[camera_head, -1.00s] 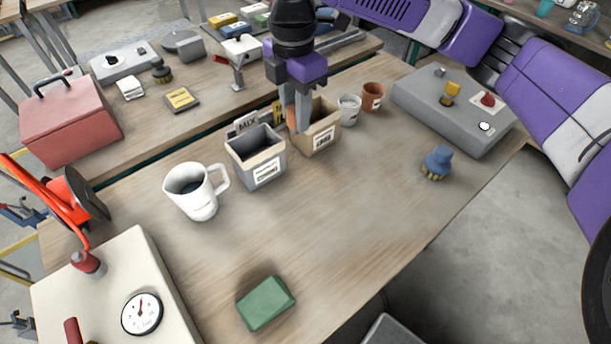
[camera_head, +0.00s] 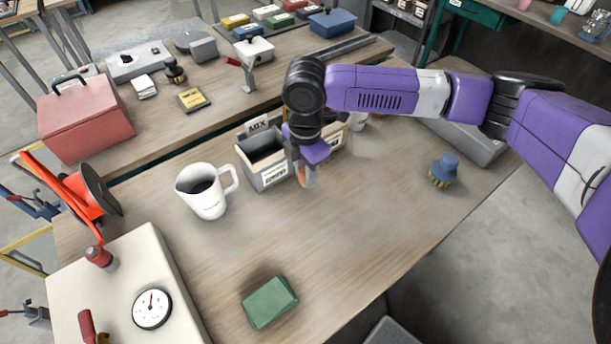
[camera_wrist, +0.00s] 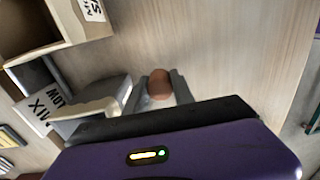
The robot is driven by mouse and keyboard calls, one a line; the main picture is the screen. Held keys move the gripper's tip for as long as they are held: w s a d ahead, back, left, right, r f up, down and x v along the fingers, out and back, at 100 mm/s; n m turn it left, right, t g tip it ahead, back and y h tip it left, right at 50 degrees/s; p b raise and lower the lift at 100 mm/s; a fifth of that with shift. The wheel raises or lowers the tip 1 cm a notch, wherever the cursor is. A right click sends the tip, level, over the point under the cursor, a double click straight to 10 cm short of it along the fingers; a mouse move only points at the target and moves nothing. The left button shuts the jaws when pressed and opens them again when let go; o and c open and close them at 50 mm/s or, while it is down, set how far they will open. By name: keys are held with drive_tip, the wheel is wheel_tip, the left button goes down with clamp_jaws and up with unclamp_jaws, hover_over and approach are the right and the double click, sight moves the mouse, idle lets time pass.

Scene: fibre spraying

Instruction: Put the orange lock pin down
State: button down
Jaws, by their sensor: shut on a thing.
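My gripper (camera_head: 304,180) is low over the wooden table, in front of the two open bins. It is shut on the orange lock pin (camera_head: 309,176), which shows as a rounded orange-brown end (camera_wrist: 160,83) between the fingers in the wrist view. The fingers hide the rest of the pin. I cannot tell whether the pin touches the table (camera_head: 350,220). The grey bin (camera_head: 272,177) stands just left of my gripper, and the cardboard bin (camera_wrist: 68,40) is partly hidden behind it in the head view.
A white mug (camera_head: 206,195) stands left of the grey bin. A green block (camera_head: 269,302) lies near the front, and a blue brush (camera_head: 443,169) at the right. A gauge panel (camera_head: 125,265) is at lower left. The table's middle right is clear.

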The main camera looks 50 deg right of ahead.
drive_tip(key=shift+f, duration=1.1)
drive_tip(key=shift+f, duration=0.15)
drive_tip(key=c, duration=1.1)
unclamp_jaws()
